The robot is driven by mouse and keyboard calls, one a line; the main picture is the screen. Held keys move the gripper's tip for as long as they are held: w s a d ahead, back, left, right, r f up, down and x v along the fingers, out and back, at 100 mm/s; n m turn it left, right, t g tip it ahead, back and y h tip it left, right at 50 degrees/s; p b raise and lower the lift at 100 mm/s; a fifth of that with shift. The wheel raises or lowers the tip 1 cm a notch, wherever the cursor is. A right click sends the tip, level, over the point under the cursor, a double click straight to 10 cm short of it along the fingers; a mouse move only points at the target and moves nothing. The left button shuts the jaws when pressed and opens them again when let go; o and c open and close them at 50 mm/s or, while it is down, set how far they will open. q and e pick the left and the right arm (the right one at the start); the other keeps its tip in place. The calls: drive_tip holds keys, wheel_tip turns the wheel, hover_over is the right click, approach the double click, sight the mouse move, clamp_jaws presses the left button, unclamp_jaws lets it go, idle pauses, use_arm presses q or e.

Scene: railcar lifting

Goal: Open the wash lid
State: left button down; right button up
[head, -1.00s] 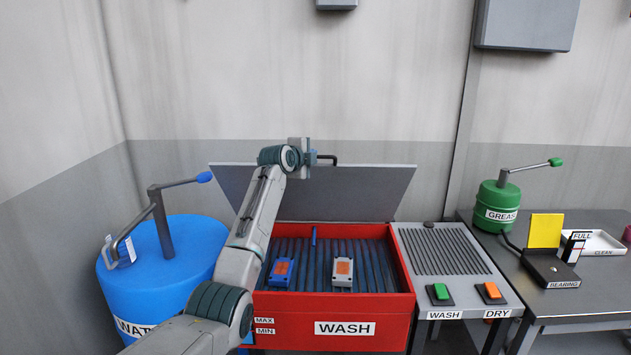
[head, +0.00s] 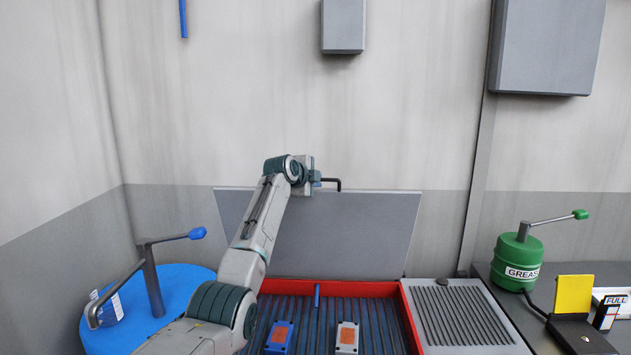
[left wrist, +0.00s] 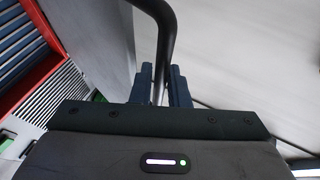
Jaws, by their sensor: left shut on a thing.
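The grey wash lid (head: 345,235) stands raised, near upright, behind the red wash tub (head: 385,290). Its black bar handle (head: 334,183) shows at the lid's top edge. My left gripper (head: 316,178) is at that edge. In the left wrist view the fingers of my left gripper (left wrist: 161,88) are closed around the black handle (left wrist: 160,30), and the lid (left wrist: 100,35) is beside it. My right gripper is in neither view.
A blue part (head: 279,337) and a white part (head: 346,338) lie on the tub's ribbed floor. A blue water barrel (head: 190,290) with a pump handle stands left. A green grease pot (head: 517,260) and yellow plate (head: 573,293) stand right. A grey wall box (head: 343,25) hangs above.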

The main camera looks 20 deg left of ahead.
use_arm(q)
drive_tip(key=c, duration=1.6)
unclamp_jaws()
drive_tip(key=shift+o, duration=0.6)
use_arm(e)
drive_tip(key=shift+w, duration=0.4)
use_arm(q)
drive_tip(key=shift+s, duration=0.1)
